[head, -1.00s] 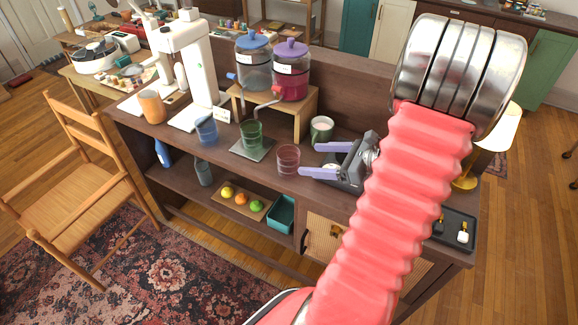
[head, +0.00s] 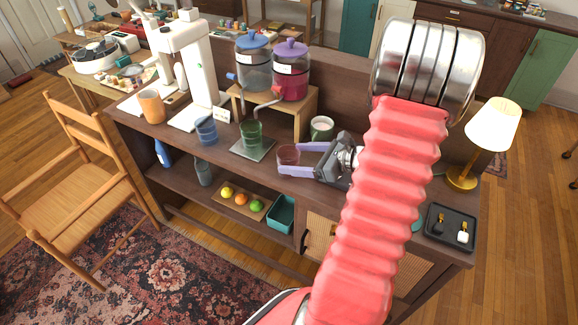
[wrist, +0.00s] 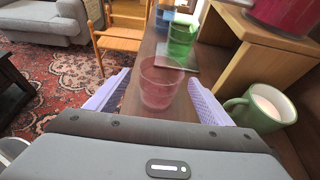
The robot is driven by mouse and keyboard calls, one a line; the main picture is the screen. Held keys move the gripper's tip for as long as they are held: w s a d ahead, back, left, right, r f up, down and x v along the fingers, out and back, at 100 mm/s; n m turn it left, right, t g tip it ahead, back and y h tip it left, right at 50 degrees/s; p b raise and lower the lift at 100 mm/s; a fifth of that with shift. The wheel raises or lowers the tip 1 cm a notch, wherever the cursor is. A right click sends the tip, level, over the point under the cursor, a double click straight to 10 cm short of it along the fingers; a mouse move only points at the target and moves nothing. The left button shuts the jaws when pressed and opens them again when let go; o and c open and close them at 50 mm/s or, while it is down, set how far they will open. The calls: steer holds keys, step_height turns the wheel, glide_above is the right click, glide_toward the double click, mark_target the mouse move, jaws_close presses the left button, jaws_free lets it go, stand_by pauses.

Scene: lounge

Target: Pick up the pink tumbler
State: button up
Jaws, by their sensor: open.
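The pink tumbler (head: 287,156) is a clear pinkish glass standing upright on the brown sideboard top (head: 180,133). My gripper (head: 296,158) is open, with its lavender fingers reaching left around the tumbler. In the wrist view the pink tumbler (wrist: 160,84) stands between the two fingers of my gripper (wrist: 158,95).
A green tumbler (head: 251,134) on a grey mat and a blue tumbler (head: 206,130) stand left of the pink one. A green mug (head: 321,129) stands behind my gripper. A wooden stand (head: 303,108) holds two drink dispensers. A lamp (head: 482,140) stands at right.

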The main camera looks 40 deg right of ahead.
mark_target(288, 157)
steer(key=shift+x, duration=1.8)
steer(key=shift+c, duration=0.4)
steer(key=c, duration=1.3)
